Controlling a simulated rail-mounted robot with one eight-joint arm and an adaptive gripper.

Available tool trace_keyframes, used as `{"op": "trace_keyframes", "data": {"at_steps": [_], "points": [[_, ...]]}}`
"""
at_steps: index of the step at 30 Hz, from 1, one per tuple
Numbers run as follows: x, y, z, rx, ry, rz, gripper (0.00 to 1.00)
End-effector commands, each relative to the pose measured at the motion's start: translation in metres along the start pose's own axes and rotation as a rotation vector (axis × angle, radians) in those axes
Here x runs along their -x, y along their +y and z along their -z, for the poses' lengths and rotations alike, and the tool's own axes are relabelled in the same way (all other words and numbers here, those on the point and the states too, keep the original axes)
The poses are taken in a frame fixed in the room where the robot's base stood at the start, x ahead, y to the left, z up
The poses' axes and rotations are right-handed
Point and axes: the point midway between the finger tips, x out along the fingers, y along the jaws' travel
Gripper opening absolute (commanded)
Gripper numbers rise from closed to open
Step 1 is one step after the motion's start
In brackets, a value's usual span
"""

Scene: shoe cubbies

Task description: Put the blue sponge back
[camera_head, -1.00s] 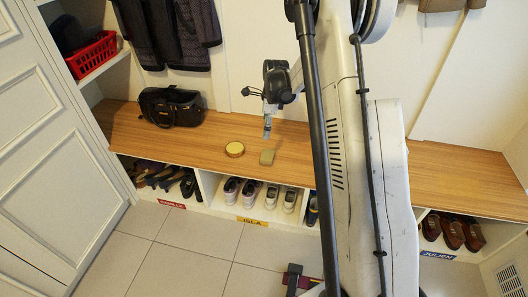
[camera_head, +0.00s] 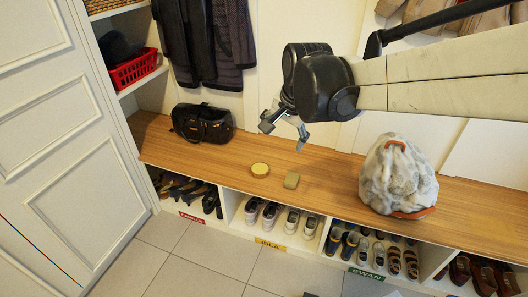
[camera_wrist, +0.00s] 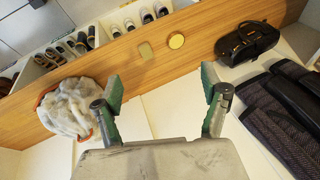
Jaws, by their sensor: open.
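No sponge that looks blue shows in these views. A small olive-tan block (camera_head: 291,180), perhaps a sponge, lies on the wooden bench top (camera_head: 330,186) near its front edge. A round yellowish tin (camera_head: 260,169) lies just left of it. In the wrist view the block (camera_wrist: 145,50) and the tin (camera_wrist: 177,41) are beyond my fingertips. My gripper (camera_head: 285,130) is open and empty, above and behind the block, apart from it. In the wrist view the two green-sided fingers (camera_wrist: 162,84) are spread wide with nothing between them.
A black bag (camera_head: 202,122) stands left on the bench, a grey-white fuzzy bag (camera_head: 398,175) right. Cubbies below hold shoes, with name labels such as the yellow one (camera_head: 270,244). A red basket (camera_head: 134,69) sits on the left shelf. Coats (camera_head: 215,50) hang behind.

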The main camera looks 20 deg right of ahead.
Motion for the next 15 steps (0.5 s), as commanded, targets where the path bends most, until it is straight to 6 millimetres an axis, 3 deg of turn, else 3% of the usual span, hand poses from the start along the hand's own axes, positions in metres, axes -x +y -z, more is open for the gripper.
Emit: {"op": "trace_keyframes", "data": {"at_steps": [6, 15], "points": [[0.035, 0.021, -0.048, 0.265, 0.051, 0.042, 0.76], [0.06, 0.055, -0.108, 0.625, 0.134, 0.086, 0.76]]}}
